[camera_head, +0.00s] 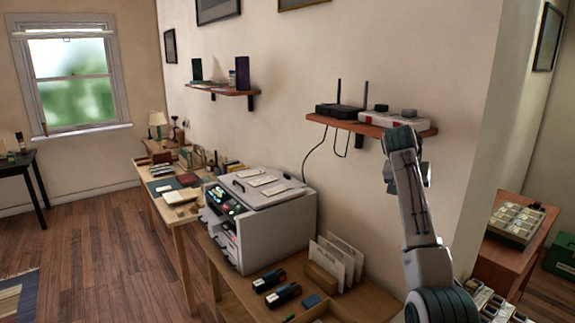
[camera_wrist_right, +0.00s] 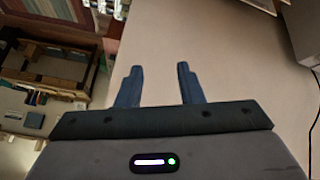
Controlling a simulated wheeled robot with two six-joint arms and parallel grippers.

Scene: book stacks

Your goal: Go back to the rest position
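My right arm (camera_head: 412,200) rises from the lower right of the head view, with its upper end in front of the wall shelf's right part. In the right wrist view my right gripper (camera_wrist_right: 160,84) has its two blue fingers apart, with nothing between them. Plain wall-coloured surface shows behind the fingers. In the head view the arm largely hides the gripper. My left arm and gripper are not in view.
The wall shelf (camera_head: 350,127) holds a black router (camera_head: 339,110) and a white-and-red power strip (camera_head: 392,119). Below are a printer (camera_head: 275,222), upright envelopes (camera_head: 340,262) and two dark stampers (camera_head: 277,288) on a desk. Wooden floor (camera_head: 110,250) lies open to the left.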

